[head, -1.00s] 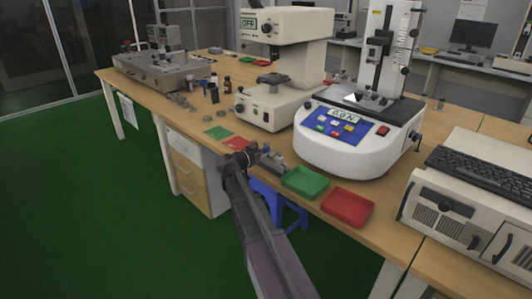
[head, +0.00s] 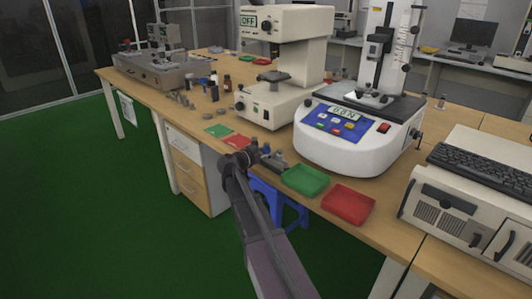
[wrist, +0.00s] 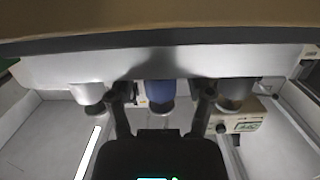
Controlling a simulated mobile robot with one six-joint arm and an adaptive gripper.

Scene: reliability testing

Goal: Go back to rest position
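My arm reaches up from the bottom of the head view to the front edge of the wooden bench (head: 158,104). Its dark wrist (head: 247,160) is beside the red and green mats, and the fingers cannot be made out there. In the wrist view my gripper (wrist: 162,93) has its two dark fingers spread apart, with nothing seen held between them. Beyond the fingers is a blue rounded part (wrist: 160,94), with a pale round part (wrist: 88,95) to its left and a greyish one (wrist: 236,90) to its right.
A green tray (head: 305,180) and a red tray (head: 348,204) lie right of my wrist. Behind stand a white tester (head: 340,150) and a cream instrument (head: 270,108). A blue stool (head: 290,210) is under the bench. Green floor on the left is clear.

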